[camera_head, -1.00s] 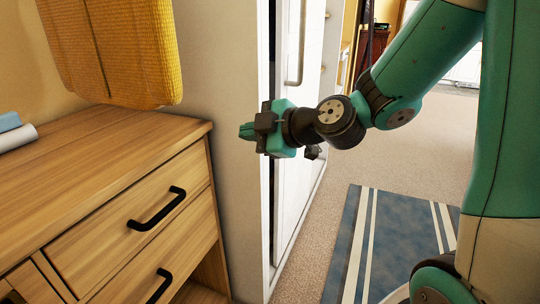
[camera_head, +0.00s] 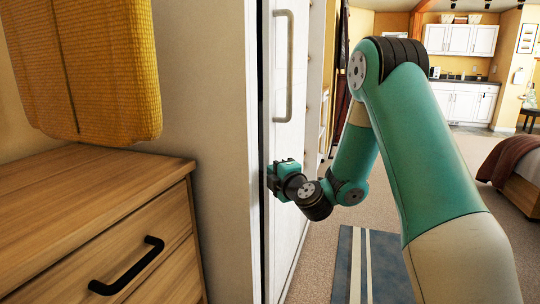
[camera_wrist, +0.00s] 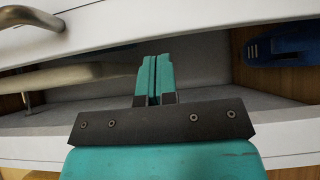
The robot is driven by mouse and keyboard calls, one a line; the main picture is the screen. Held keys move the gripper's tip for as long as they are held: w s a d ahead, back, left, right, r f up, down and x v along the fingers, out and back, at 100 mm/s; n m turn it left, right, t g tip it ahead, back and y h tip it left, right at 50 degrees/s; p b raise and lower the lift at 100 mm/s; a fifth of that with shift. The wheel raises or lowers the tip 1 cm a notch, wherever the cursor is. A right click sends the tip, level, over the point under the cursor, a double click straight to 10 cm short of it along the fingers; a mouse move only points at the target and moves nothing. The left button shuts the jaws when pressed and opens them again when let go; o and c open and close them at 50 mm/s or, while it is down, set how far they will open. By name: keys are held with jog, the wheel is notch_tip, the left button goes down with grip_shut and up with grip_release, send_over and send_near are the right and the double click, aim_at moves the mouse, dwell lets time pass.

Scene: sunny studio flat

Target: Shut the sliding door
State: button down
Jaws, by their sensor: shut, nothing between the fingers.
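The white sliding door (camera_head: 287,140) of a tall wardrobe stands partly open, with a vertical metal handle (camera_head: 284,66). In the wrist view the door (camera_wrist: 190,15) fills the top, with its handle (camera_wrist: 35,17) at the upper left. Below its edge is an open gap showing the wardrobe's inside. My gripper (camera_head: 271,174) is below the handle, close to the door's left edge and the wardrobe's side panel (camera_head: 215,140). Its closed, empty fingers (camera_wrist: 153,76) point into the gap in the wrist view. I cannot tell whether they touch the door.
A wooden drawer unit (camera_head: 90,180) with black handles stands at the left, under a yellow woven object (camera_head: 85,70). Inside the wardrobe are a blue item (camera_wrist: 285,45) and a pale item (camera_wrist: 70,76). A striped blue rug (camera_head: 380,270) lies on the carpet; a bed (camera_head: 520,175) is far right.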

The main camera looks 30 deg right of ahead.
aim_at(265, 163)
jog(key=shift+w+d+f+p, duration=0.1)
jog(key=shift+w+d+p, duration=0.1)
jog(key=shift+w+p, duration=1.2)
jog(key=shift+w, duration=0.15)
jog(key=shift+w, duration=0.1)
